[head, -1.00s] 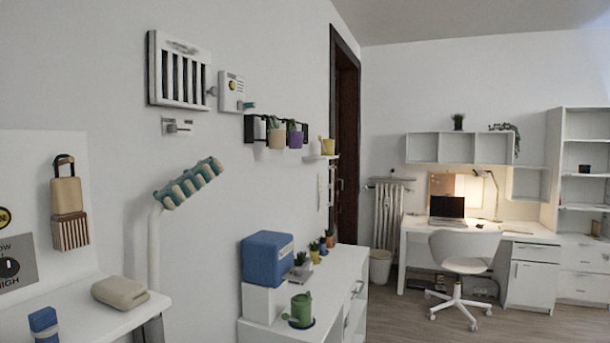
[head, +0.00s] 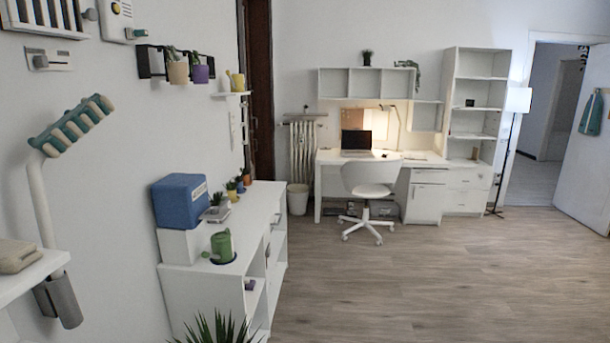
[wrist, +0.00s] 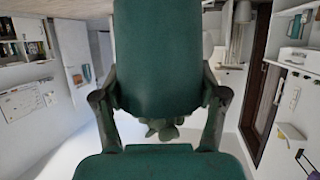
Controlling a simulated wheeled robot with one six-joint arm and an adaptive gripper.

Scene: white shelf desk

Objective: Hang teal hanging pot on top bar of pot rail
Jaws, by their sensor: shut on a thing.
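The teal hanging pot (wrist: 160,50) fills the upper middle of the wrist view, between the two dark fingers of my gripper (wrist: 160,88). The fingers are shut on its sides. Green leaves (wrist: 163,130) show between the fingers, below the pot in the picture. The black pot rail (head: 145,62) is on the left wall in the head view, carrying a beige pot (head: 178,73) and a purple pot (head: 200,74). My gripper and the teal pot do not show in the head view. The wrist view appears upside down; a dark rail part (wrist: 305,160) shows at its lower right edge.
A small shelf (head: 232,94) with a yellow pot sits right of the rail. Below stands a white cabinet (head: 255,225) with a blue box (head: 180,200) and green watering can (head: 222,246). A spiky plant (head: 220,330) is at the front. The floor to the right is clear.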

